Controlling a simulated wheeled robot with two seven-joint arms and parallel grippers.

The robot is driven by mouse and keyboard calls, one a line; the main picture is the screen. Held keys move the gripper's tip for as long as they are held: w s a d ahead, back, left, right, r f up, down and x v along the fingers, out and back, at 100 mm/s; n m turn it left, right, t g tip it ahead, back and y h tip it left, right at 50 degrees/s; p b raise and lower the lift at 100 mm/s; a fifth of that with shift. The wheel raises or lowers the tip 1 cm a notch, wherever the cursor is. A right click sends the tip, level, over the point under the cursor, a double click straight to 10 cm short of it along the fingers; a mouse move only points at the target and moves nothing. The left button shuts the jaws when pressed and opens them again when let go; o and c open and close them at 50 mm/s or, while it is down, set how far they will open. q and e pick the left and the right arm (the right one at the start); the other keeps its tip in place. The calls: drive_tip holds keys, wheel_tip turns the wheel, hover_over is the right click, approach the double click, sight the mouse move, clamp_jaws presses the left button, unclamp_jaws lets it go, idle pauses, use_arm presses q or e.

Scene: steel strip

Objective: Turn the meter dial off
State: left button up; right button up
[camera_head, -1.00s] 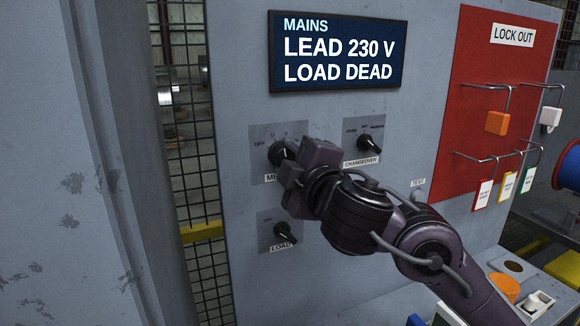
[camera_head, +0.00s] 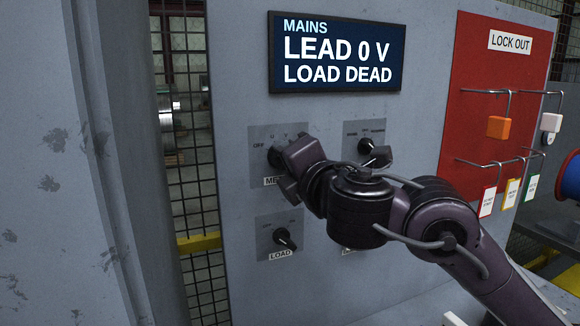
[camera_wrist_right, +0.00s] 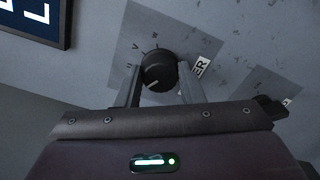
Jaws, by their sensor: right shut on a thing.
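The meter dial (camera_head: 276,157) is a black round knob on a grey plate, partly hidden behind my right gripper (camera_head: 290,170) in the head view. In the right wrist view the meter dial (camera_wrist_right: 157,72) sits between the two fingers of my right gripper (camera_wrist_right: 160,85), which are shut on it. A pale pointer mark on the knob shows there. The mains display (camera_head: 338,52) reads "LEAD 0 V" and "LOAD DEAD". My left gripper is not in view.
The load dial (camera_head: 283,239) is below the meter dial, and the changeover dial (camera_head: 374,153) is to its right. A red lock-out board (camera_head: 470,90) with tags and padlocks on hooks stands farther right. A wire mesh (camera_head: 190,150) is at the left.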

drive_tip(key=shift+a+f+n, duration=0.1)
drive_tip(key=shift+f+n, duration=0.05)
drive_tip(key=shift+n, duration=0.35)
drive_tip(key=o, duration=1)
drive_tip(key=shift+s, duration=0.1)
drive_tip(key=p+v, duration=0.1)
drive_tip(key=v, duration=0.6)
drive_tip(key=shift+s+d, duration=0.2)
drive_tip(key=shift+s, duration=0.1)
